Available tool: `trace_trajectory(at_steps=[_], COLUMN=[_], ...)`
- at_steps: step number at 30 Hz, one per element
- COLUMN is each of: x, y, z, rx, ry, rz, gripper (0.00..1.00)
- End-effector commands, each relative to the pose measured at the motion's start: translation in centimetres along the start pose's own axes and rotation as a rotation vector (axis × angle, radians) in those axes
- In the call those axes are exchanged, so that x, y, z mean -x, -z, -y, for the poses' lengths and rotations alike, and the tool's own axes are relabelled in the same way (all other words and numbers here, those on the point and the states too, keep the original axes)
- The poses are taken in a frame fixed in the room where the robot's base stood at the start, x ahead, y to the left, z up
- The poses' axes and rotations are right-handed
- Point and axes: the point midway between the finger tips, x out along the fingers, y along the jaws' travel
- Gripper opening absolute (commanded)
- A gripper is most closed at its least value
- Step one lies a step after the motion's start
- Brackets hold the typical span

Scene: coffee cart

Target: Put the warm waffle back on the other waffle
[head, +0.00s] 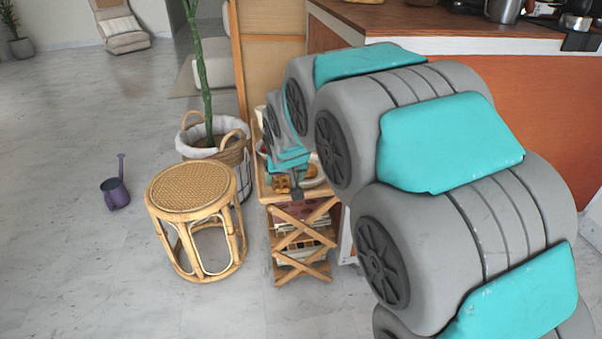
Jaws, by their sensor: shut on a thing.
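My gripper (296,188) is small in the head view, at the far end of my arm, low over the top of the wooden cart (262,190). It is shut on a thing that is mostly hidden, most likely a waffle. A golden-brown waffle (281,184) shows just left of the fingers; I cannot tell whether it is the held one or the other one. A pale plate or bowl (316,181) shows just right of the fingers, with something brown at its edge. My arm hides much of the cart top.
A round rattan stool (193,187) stands left of the cart. A potted plant in a basket (228,148) is behind the stool. A counter (440,45) with an orange front is at the right.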

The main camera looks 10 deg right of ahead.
Motion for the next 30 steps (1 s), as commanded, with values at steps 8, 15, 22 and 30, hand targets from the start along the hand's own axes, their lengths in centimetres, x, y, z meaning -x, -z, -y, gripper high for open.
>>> trace_trajectory(at_steps=[8, 15, 22, 30], x=[1.6, 1.1, -1.4, -4.4], y=[-1.4, -1.5, 1.7, 5.5], z=[-6.0, -7.7, -7.6, -7.6], rx=[-0.005, 0.003, 0.003, 0.003], ry=[0.001, 0.004, 0.004, 0.005], rz=[0.005, 0.001, 0.000, 0.000], gripper=[0.17, 0.17, 0.17, 0.17])
